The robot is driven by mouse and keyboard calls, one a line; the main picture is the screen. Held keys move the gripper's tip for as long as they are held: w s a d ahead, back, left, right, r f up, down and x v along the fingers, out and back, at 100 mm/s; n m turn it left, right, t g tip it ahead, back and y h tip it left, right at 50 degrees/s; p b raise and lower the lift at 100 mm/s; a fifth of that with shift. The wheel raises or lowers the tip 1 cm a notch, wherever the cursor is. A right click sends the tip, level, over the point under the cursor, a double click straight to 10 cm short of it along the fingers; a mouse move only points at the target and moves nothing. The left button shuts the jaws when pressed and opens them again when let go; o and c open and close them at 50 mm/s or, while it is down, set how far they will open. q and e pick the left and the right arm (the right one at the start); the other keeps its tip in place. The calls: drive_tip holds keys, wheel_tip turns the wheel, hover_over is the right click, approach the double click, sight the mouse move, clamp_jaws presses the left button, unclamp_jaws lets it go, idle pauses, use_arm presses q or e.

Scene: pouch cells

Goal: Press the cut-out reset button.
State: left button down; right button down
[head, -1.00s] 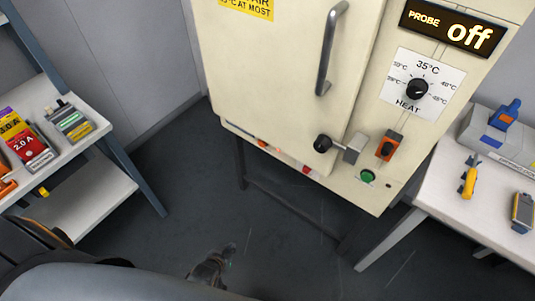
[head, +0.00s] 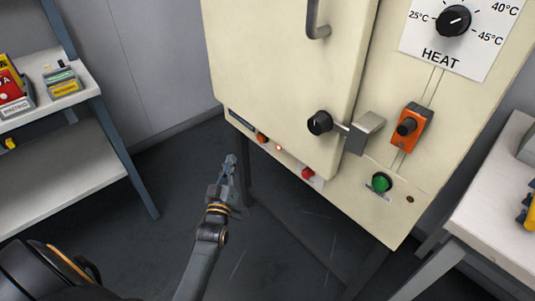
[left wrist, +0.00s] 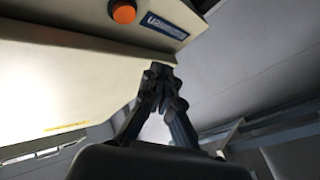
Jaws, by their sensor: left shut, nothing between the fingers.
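A cream cabinet (head: 290,80) has a low front strip with small controls. An orange round button (head: 262,138) sits near its left end, beside a dark blue label (head: 240,120). A small glowing light (head: 279,147) and a red button (head: 308,173) are to its right. I cannot read which is marked as the cut-out reset. In the left wrist view the orange button (left wrist: 123,11) shows at the top, with the blue label beside it. My left gripper (head: 231,162) is shut and empty, below and left of the orange button, apart from it. My right gripper is not in view.
A green button (head: 381,182), an orange switch (head: 408,128) and a black-knobbed latch (head: 320,122) are on the cabinet front. Cabinet legs stand right of my gripper. A shelf (head: 75,190) is at the left, a white table (head: 500,200) at the right. Open floor lies between.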

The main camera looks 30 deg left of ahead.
sight(261, 138)
use_arm(q)
drive_tip(key=shift+a+r+n+t+y+b, duration=0.3)
drive_tip(key=shift+r+n+t+y+b, duration=0.15)
drive_tip(key=shift+r, duration=0.4)
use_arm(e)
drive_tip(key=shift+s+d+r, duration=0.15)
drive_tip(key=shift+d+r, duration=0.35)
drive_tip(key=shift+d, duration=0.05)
use_arm(q)
drive_tip(key=shift+f, duration=0.1)
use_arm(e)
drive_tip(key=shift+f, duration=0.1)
